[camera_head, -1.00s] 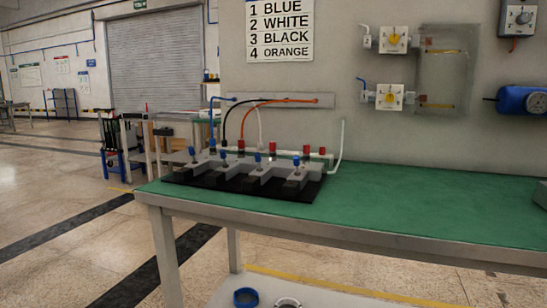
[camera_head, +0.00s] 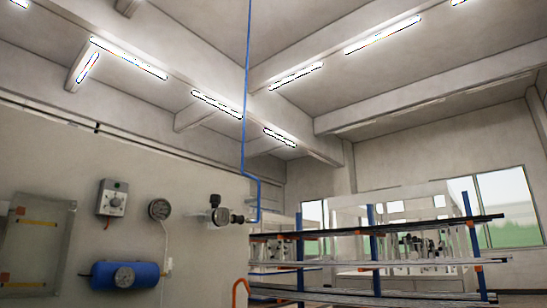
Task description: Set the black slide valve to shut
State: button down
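The black slide valve is not in view now. My gripper is not in view either. The head view now shows the right part of the grey wall panel (camera_head: 150,150), the ceiling and the hall behind. The green bench with the row of valves is out of the picture.
A blue tank (camera_head: 125,275), a grey control box (camera_head: 112,198), a round gauge (camera_head: 160,209) and a black regulator (camera_head: 220,215) are on the panel. A blue pipe (camera_head: 247,100) runs up to the ceiling. A rack of long bars (camera_head: 375,245) stands at right.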

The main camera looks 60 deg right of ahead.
aim_at(240, 220)
jog(key=z, duration=1.9)
